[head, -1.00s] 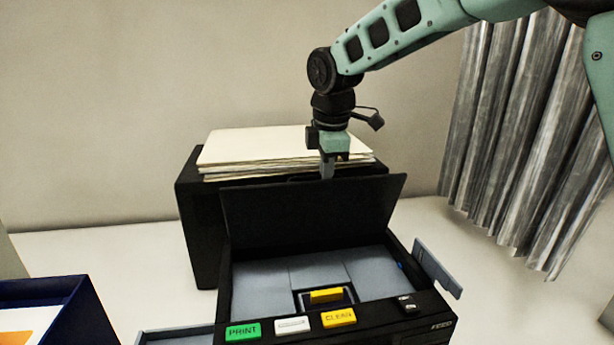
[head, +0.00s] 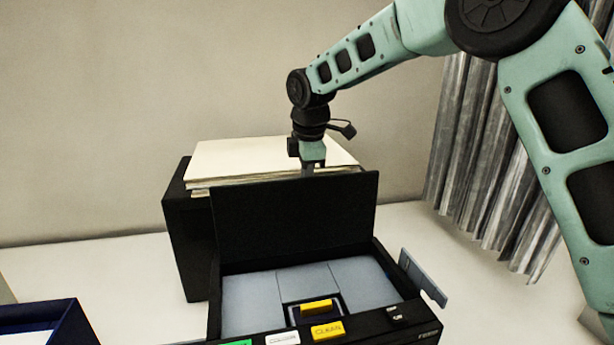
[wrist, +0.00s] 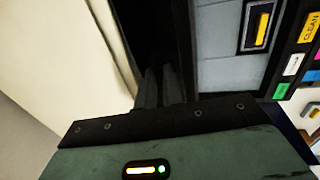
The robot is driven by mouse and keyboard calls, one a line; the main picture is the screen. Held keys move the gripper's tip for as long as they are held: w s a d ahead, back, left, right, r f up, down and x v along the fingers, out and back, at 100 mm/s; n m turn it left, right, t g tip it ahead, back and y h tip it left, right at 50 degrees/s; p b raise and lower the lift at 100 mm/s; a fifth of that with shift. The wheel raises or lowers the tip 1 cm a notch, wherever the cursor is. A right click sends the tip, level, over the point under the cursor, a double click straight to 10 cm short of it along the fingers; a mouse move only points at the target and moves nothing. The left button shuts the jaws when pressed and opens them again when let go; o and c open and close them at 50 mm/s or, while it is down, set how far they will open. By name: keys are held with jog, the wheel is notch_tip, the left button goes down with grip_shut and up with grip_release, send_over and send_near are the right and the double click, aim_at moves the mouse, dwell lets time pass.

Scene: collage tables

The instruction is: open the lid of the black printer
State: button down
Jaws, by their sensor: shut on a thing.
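The black printer (head: 372,331) stands open-topped at the front of the table, with grey panels (head: 252,304) and a yellow piece (head: 316,306) showing inside. Its black lid (head: 290,222) is raised and nearly upright along the back of the printer. My gripper (head: 308,172) is at the middle of the lid's top edge, shut on the lid. The fingertips are partly hidden by the edge. In the wrist view, my gripper's dark fingers (wrist: 158,88) reach into the dark area beside the printer's grey interior (wrist: 222,42).
Behind the lid stands a black box (head: 184,240) with a stack of cream sheets (head: 240,160) on top. A blue tray (head: 72,312) is at the front left. A grey side piece (head: 422,278) sticks out right of the printer. A grey curtain (head: 465,150) hangs at right.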

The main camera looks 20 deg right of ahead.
jog(key=shift+s+f, duration=0.1)
jog(key=shift+f, duration=0.15)
jog(key=c, duration=1.5)
grip_release()
jog(key=shift+r, duration=0.15)
jog(key=s+r+b, duration=0.1)
jog(key=r, duration=0.4)
jog(key=s+r+b, duration=0.1)
jog(key=r+b, duration=0.1)
jog(key=r, duration=0.4)
jog(key=s+r+b, duration=0.1)
jog(key=r, duration=0.5)
jog(key=shift+s, duration=0.15)
jog(key=shift+s, duration=0.1)
